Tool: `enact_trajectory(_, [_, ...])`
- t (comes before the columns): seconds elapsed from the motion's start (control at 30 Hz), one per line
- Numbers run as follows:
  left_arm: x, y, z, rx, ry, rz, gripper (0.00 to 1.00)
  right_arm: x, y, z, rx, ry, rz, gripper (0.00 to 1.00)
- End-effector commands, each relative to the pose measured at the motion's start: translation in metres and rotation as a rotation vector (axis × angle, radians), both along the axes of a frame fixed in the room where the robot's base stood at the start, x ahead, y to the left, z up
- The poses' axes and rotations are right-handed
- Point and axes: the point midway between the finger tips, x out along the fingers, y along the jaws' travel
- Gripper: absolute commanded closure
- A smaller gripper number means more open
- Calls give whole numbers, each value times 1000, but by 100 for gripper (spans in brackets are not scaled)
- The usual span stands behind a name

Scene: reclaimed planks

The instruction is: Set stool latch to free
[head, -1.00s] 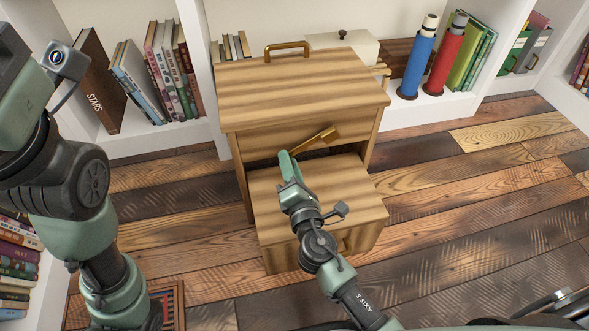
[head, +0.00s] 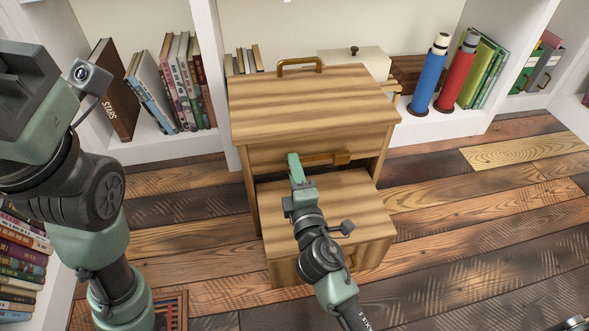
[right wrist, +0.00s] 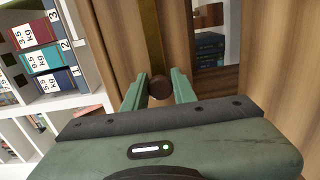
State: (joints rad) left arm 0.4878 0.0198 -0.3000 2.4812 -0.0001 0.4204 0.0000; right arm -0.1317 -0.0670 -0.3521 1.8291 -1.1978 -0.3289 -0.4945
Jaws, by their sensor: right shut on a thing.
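The wooden step stool (head: 310,103) stands in front of me, with a lower step (head: 335,205) jutting toward me. Its latch is a brass bar (head: 322,158) under the top, now lying nearly level, with a wider block at its right end. My right gripper (head: 294,162) is at the bar's left end. In the right wrist view the gripper (right wrist: 159,88) is shut on the latch's round dark knob (right wrist: 160,87), at the end of the brass bar (right wrist: 151,35). The fingers partly hide the knob in the head view. My left arm shows, but its gripper fingers do not.
A brass handle (head: 300,65) tops the stool. Behind it are white shelves with books, a blue bottle (head: 428,75) and a red bottle (head: 458,75). Another bookshelf (head: 20,255) stands at the lower left.

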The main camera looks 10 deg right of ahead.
Motion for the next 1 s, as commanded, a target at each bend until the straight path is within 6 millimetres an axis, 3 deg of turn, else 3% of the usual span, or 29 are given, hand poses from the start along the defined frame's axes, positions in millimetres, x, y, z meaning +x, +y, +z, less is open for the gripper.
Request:
enact_trajectory(0.37, [0, 0, 1, 1, 0, 0, 64, 1, -2, 2, 7, -3, -4, 100])
enact_trajectory(0.4, [0, 0, 1, 1, 0, 0, 64, 1, -1, 2, 7, -4, -4, 62])
enact_trajectory(0.43, [0, 0, 1, 2, -1, 0, 64, 1, -1, 2, 7, -4, -4, 54])
enact_trajectory(0.77, [0, 0, 1, 1, -2, 1, 64, -1, 0, 1, 5, -1, -1, 53])
enact_trajectory(1.0, [-1, 0, 4, 0, -6, 0, 64, -30, -1, 1, 7, 2, -2, 53])
